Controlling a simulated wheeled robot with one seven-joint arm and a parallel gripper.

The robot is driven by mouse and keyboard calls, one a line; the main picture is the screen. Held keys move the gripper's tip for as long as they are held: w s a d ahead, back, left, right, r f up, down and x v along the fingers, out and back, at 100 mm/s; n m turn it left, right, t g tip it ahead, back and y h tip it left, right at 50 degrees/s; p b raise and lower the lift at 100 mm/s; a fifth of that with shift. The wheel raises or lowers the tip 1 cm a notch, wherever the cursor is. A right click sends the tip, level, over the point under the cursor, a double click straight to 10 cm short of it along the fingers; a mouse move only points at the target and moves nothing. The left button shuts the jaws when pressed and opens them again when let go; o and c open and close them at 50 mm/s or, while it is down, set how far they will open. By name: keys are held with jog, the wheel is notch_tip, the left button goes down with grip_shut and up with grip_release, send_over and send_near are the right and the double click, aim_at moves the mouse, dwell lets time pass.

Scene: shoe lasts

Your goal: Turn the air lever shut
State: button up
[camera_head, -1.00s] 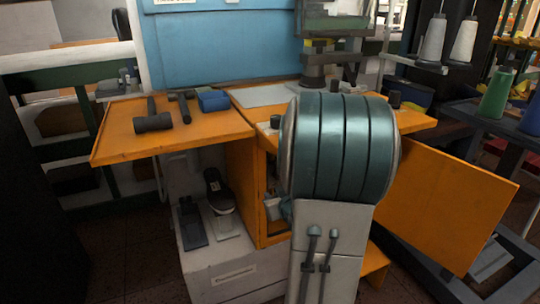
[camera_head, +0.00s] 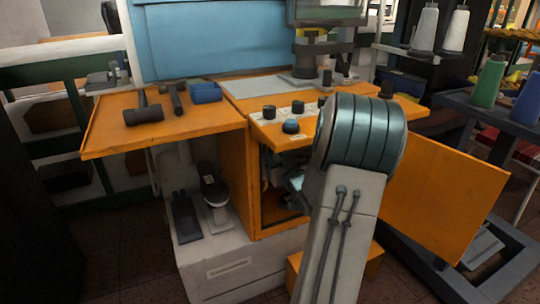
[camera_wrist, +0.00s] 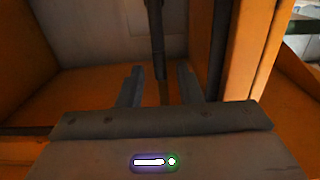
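In the wrist view, a dark vertical rod (camera_wrist: 156,40) hangs down in front of a grey back panel inside the orange cabinet. Contact cannot be made out. In the head view, my arm reaches into the open orange cabinet (camera_head: 252,190), and the lever cannot be made out there.
The cabinet's orange door (camera_head: 440,200) stands open at the right. A hammer (camera_head: 143,110) and a blue box (camera_head: 206,92) lie on the left orange tabletop. A black pedal (camera_head: 186,218) stands below.

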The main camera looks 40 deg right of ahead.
aim_at(271, 152)
jog(key=shift+b+x, duration=0.35)
jog(key=shift+x, duration=1.85)
jog(key=shift+c, duration=0.3)
grip_shut()
